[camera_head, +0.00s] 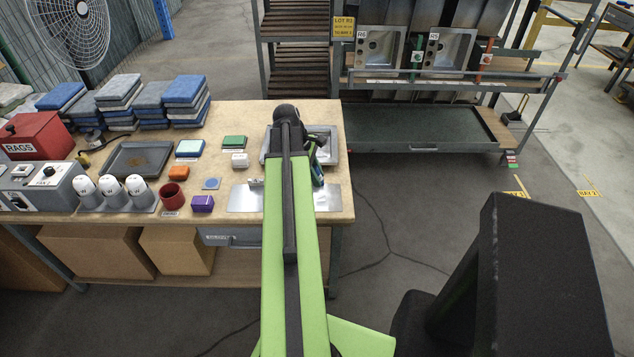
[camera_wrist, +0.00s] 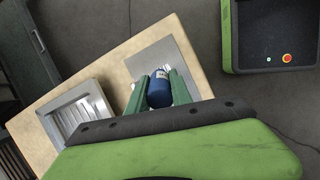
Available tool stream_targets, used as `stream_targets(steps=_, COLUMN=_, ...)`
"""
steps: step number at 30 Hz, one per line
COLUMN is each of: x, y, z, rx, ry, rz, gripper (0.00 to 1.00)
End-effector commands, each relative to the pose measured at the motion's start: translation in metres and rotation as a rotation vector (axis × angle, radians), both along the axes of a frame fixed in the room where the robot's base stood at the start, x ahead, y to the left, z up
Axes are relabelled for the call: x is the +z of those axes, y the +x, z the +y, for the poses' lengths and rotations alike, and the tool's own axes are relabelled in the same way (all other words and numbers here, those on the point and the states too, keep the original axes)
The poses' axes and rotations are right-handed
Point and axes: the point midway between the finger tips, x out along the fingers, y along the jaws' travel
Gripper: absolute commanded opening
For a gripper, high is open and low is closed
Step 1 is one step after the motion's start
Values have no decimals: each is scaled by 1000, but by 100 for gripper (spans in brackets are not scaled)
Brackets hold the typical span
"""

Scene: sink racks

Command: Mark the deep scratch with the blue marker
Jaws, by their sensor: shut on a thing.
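My gripper (camera_wrist: 158,92) has green fingers and is shut on the blue marker (camera_wrist: 159,89), a short, thick blue cylinder with a pale label. In the head view my arm covers much of the work area, and the gripper (camera_head: 316,168) shows only partly at its right side. A steel sink (camera_head: 341,143) lies on the wooden bench, partly hidden by my arm. It also shows in the wrist view (camera_wrist: 97,95), to the left of the gripper. The gripper is over the bench near the sink and a flat metal plate (camera_head: 243,198). I cannot make out any scratch.
The bench (camera_head: 225,120) also holds a red rags box (camera_head: 38,135), a dark tray (camera_head: 140,158), white-topped canisters (camera_head: 110,186), a red cup (camera_head: 172,196) and small coloured blocks. A rack (camera_head: 450,78) with sinks stands behind. Open floor lies right of the bench.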

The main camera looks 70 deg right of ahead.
Motion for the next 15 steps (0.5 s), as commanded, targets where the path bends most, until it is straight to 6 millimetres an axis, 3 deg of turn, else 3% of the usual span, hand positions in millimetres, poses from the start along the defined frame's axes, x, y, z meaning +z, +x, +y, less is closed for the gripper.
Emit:
stream_targets(steps=8, x=-5, y=-1, z=1, rx=-1, ry=1, rz=-3, gripper=0)
stream_targets(steps=15, x=-32, y=-2, z=1, rx=-2, ry=2, rz=-3, gripper=0)
